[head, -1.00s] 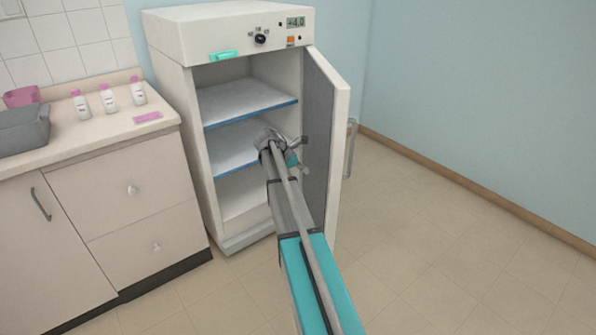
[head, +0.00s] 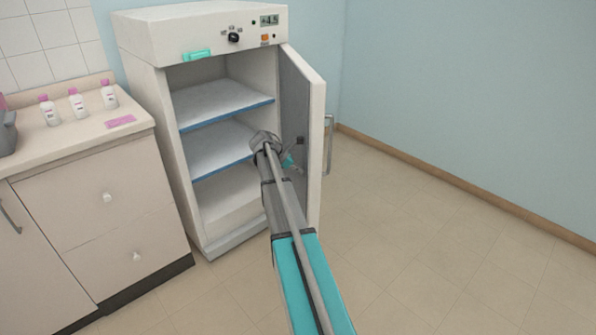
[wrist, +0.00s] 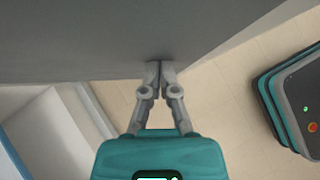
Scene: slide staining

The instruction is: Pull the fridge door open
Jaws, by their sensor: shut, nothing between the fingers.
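The white fridge (head: 150,40) stands against the wall with its door (head: 316,115) swung well open to the right. A vertical handle (head: 329,145) is on the door's outer face. My gripper (head: 299,141) is at the inner face of the door, partly hidden behind my arm in the head view. In the wrist view my gripper (wrist: 158,66) has its fingers together and empty, with the tips at the grey inner door panel (wrist: 110,40). I cannot tell for sure whether they touch it. The shelves (head: 220,100) inside show no objects.
A counter with drawers (head: 125,215) stands left of the fridge, with several pink-capped bottles (head: 77,104) and a pink label (head: 121,121) on top. The floor (head: 430,220) to the right is clear up to the blue wall (head: 450,90).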

